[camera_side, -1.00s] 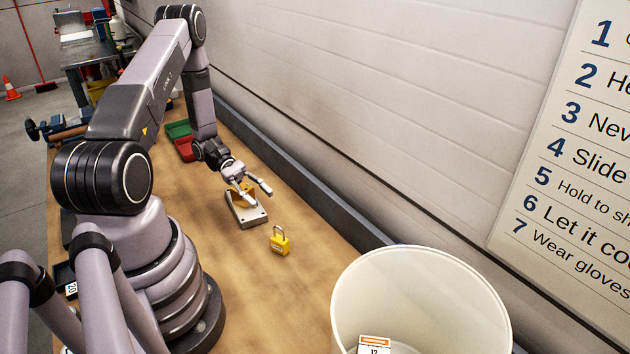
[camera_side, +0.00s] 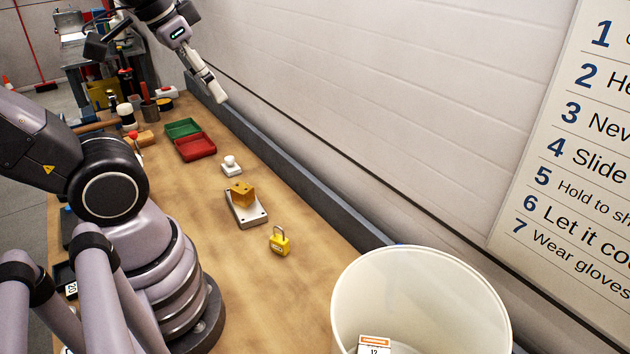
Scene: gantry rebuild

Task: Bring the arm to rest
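My gripper (camera_side: 214,92) is raised well above the bench at the top of the view, in front of the pale wall. Its fingers point down to the right and overlap from this side, so their opening is hard to see. No object shows at its tips.
A yellow padlock (camera_side: 280,242) stands in front of the plate; a white knobbed piece (camera_side: 231,166) is behind it. Red (camera_side: 196,147) and green (camera_side: 184,128) trays lie farther back, near a mallet and tools. A large cream bin (camera_side: 420,290) fills the front right.

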